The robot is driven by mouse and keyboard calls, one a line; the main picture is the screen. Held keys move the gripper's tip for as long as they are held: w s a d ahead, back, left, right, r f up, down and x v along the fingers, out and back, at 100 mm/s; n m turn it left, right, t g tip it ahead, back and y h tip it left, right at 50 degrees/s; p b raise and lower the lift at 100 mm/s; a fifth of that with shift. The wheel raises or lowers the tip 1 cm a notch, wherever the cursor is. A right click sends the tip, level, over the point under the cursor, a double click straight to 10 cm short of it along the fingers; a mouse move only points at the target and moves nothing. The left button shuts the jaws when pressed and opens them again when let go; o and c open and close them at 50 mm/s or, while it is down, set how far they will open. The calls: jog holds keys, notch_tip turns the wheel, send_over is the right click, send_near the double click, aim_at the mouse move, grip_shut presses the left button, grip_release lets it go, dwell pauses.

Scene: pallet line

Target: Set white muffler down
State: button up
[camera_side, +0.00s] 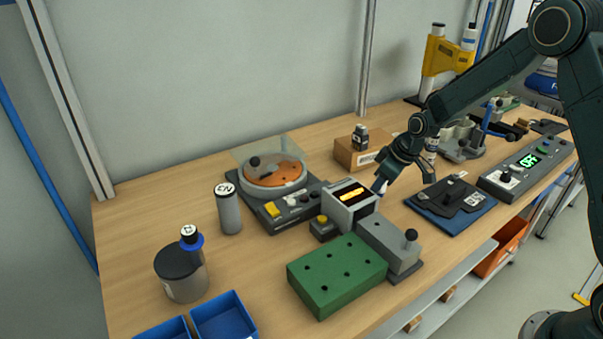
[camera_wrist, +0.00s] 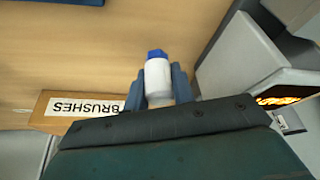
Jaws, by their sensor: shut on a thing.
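The white muffler (camera_wrist: 158,78) is a small white cylinder with a blue end, held between the two fingers of my gripper (camera_wrist: 158,90) in the wrist view. Its blue end points away from the gripper, over bare wood. In the side view my gripper (camera_side: 381,185) hangs just right of the grey box with the lit display, and a small white part of the muffler shows at the fingers. The fingers are shut on the muffler. I cannot tell its exact height over the bench.
A cardboard box labelled BRUSHES (camera_wrist: 70,108) lies left in the wrist view. The grey display box (camera_side: 350,204) stands close by my gripper. A grey block with a black knob (camera_side: 390,245), a green holed block (camera_side: 335,274) and a dark blue mat (camera_side: 452,218) are nearby.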

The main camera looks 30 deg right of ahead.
jog(key=shift+f, duration=1.05)
jog(key=shift+f, duration=0.15)
jog(key=o, duration=1)
jog(key=shift+v, duration=6.2)
jog(key=shift+a, duration=0.1)
